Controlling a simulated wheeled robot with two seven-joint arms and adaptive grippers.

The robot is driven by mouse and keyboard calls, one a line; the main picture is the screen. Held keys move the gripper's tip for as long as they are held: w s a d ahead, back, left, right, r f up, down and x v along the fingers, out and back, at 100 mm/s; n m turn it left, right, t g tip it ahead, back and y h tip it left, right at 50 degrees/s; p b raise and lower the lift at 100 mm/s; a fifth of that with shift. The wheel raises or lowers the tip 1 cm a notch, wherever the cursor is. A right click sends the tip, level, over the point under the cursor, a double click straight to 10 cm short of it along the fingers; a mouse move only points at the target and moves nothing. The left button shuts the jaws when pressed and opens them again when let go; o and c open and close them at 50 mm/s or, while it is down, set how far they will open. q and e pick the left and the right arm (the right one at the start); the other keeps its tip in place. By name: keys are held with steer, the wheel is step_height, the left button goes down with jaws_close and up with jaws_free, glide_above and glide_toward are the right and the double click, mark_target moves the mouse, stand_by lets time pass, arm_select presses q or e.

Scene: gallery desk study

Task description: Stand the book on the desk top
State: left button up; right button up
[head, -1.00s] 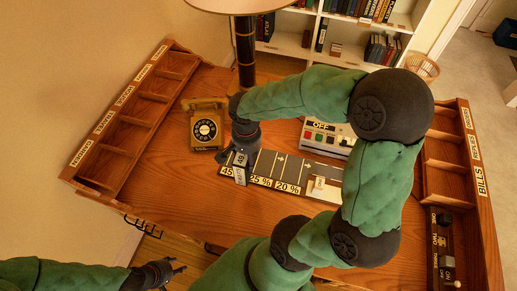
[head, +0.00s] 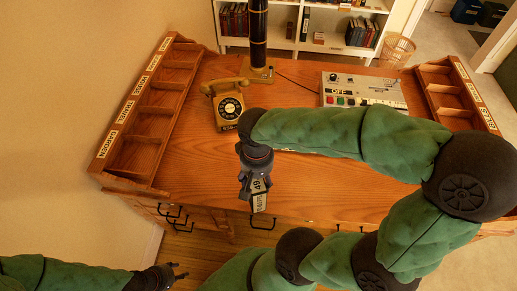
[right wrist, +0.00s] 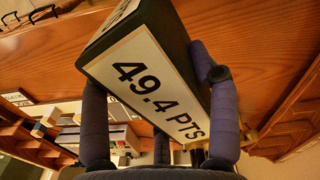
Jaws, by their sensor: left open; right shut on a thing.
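The book (head: 259,201) is dark with a white label. In the right wrist view the book (right wrist: 150,75) is tilted between two purple-grey fingers, and its label reads "49.4 PTS". My right gripper (head: 254,184) is shut on it, near the front edge of the desk top (head: 205,178). The head view does not show clearly how high it is above the wood. My left gripper (head: 178,272) is open and empty, low at the left, in front of the desk and apart from it.
A yellow telephone (head: 228,104) stands at the back left, near a dark post (head: 258,36). A control box (head: 362,90) stands at the back right. Pigeonhole racks line the left (head: 150,108) and right (head: 447,89) sides. The left front desk top is clear.

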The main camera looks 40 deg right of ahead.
steer(key=w+f+b, duration=0.6)
steer(key=w+f, duration=0.7)
steer(key=w, duration=0.1)
steer(key=shift+a, duration=0.15)
steer(key=o, duration=1.5)
steer(key=shift+f, duration=0.15)
